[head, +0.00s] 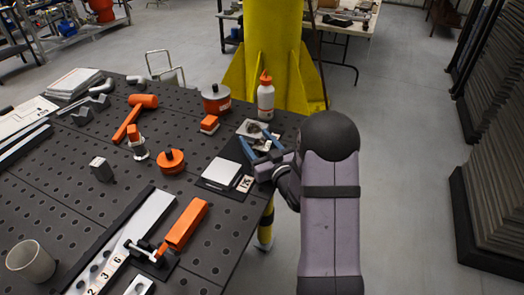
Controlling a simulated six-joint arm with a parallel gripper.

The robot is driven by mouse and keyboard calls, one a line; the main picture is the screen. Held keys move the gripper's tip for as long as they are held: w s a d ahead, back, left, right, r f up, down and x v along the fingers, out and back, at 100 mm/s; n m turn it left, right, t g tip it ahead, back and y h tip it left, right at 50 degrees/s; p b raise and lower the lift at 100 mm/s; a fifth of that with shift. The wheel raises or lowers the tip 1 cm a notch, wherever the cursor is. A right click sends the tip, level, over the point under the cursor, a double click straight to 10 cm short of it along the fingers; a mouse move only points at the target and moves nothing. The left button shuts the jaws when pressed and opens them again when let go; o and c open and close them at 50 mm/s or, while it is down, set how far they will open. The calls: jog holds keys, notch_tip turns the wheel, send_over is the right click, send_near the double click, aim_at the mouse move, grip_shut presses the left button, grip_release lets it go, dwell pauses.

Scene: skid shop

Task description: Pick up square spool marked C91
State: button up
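My gripper (259,142) reaches in from the right over the right edge of the dark perforated table. Its two blue fingers are spread apart. A squarish pale piece with a dark round middle (250,127) lies just beyond the fingertips, partly hidden by them. It may be a square spool, but I cannot read a mark on it. A dark pad with a pale square plate (221,171) lies left of and nearer than the gripper. Small tags with dark characters (245,183) lie at its right side, too small to read. I cannot make out C91 anywhere.
A white bottle with orange cap (265,98), a red-and-grey canister (216,99) and an orange block (209,124) stand beyond the gripper.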

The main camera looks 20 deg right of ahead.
jog(key=c, duration=0.6)
jog(key=shift+o, duration=0.2)
jog(key=shift+r, duration=0.15)
notch_tip(320, 180, up, 10)
